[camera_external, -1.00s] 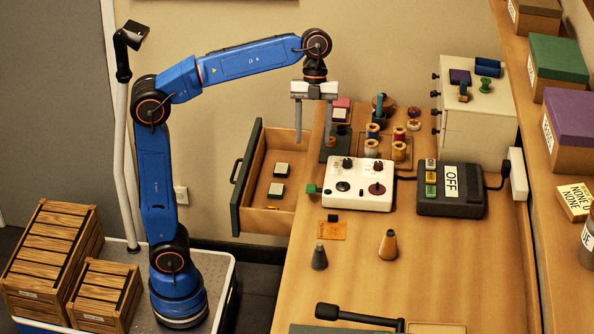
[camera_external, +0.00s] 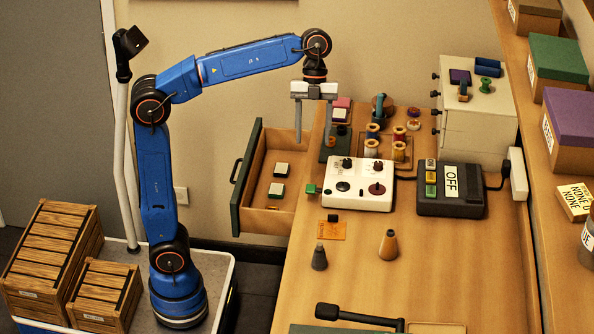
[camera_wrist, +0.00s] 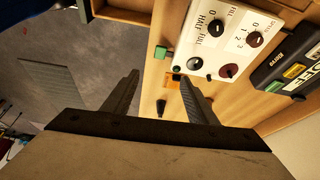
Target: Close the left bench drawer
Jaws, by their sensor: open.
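The left bench drawer (camera_external: 266,222) is pulled out from the bench's left side, at the middle of the external view. Its green front (camera_external: 241,183) with a dark handle (camera_external: 235,172) faces left. Two small pale-topped blocks (camera_external: 281,169) lie inside it. Part of a wooden edge, which may be the drawer, shows at the top of the wrist view. My gripper (camera_external: 314,138) is open and empty, fingers pointing down, above the far left part of the bench beside the drawer. In the wrist view its two fingers (camera_wrist: 160,95) are wide apart.
A small white cabinet (camera_external: 470,135) stands at the back. Wooden crates (camera_external: 55,255) sit at lower left.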

